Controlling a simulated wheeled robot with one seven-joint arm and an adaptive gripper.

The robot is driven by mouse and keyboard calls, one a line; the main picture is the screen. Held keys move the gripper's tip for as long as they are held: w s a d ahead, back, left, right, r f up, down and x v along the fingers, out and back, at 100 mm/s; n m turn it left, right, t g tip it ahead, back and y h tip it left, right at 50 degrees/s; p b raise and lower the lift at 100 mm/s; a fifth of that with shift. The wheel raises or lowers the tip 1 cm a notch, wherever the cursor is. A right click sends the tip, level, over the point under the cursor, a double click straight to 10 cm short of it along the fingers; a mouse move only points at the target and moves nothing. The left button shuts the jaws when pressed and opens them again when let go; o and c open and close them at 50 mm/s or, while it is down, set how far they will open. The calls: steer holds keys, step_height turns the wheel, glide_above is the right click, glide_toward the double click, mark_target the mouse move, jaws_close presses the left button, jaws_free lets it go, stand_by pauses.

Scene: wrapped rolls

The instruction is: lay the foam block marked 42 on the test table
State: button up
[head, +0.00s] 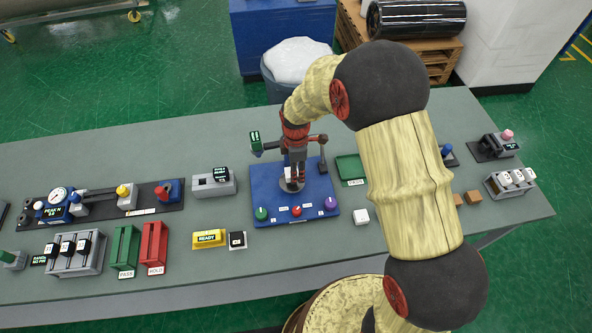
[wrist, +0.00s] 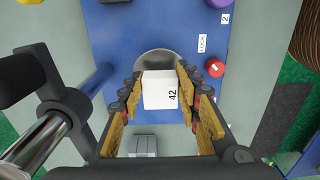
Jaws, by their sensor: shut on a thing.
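The white foam block marked 42 (wrist: 160,92) is between the two yellow-padded fingers of my gripper (wrist: 158,88) in the wrist view. My gripper is shut on it, with the number facing the camera. A round grey metal plate (wrist: 152,57), which looks like the test table, shows partly behind the block. In the head view my gripper (head: 292,178) points down over this plate (head: 289,187) on the blue base (head: 262,190). The block is not clear in the head view. I cannot tell whether it touches the plate.
A dark lever post (head: 322,152) stands close right of my gripper; a green display (head: 255,139) stands left. Coloured knobs (head: 297,211) line the base's front. A loose white cube (head: 360,216) and brown cubes (head: 473,197) lie to the right. Green (head: 125,248) and red (head: 153,245) trays stand left.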

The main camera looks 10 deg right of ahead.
steer(key=shift+f+b, duration=0.7)
steer(key=shift+f, duration=0.6)
steer(key=o, duration=1.1)
steer(key=shift+r, duration=0.1)
step_height(320, 180, up, 12)
steer(key=shift+f, duration=0.1)
